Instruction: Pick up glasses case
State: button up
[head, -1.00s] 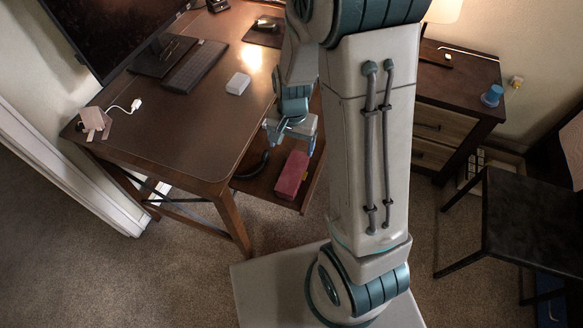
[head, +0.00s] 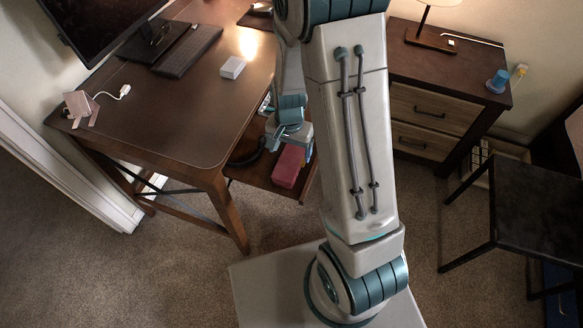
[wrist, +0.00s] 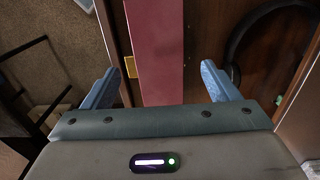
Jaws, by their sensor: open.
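The glasses case appears to be the long pink-red case (head: 288,166) lying on the low shelf under the desk in the head view. In the wrist view the case (wrist: 156,45) runs away from me between the fingers. My gripper (wrist: 161,70) is open, with one blue finger on each side of the case and a gap on both sides. I cannot tell its height above the case. In the head view my gripper (head: 287,137) is at the case's far end, partly hidden by my arm.
The case rests on a wooden shelf (head: 249,174) beneath the desk (head: 170,112). A dark curved cable or band (wrist: 238,45) lies right of the case in the wrist view. A drawer cabinet (head: 430,105) and black chair (head: 535,205) stand to the right.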

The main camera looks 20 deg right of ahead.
aim_at(290, 160)
jog(key=shift+s+f+b, duration=0.15)
jog(key=shift+f+b, duration=1.95)
jog(key=shift+f, duration=0.6)
jog(key=shift+r, duration=0.1)
jog(key=c, duration=0.8)
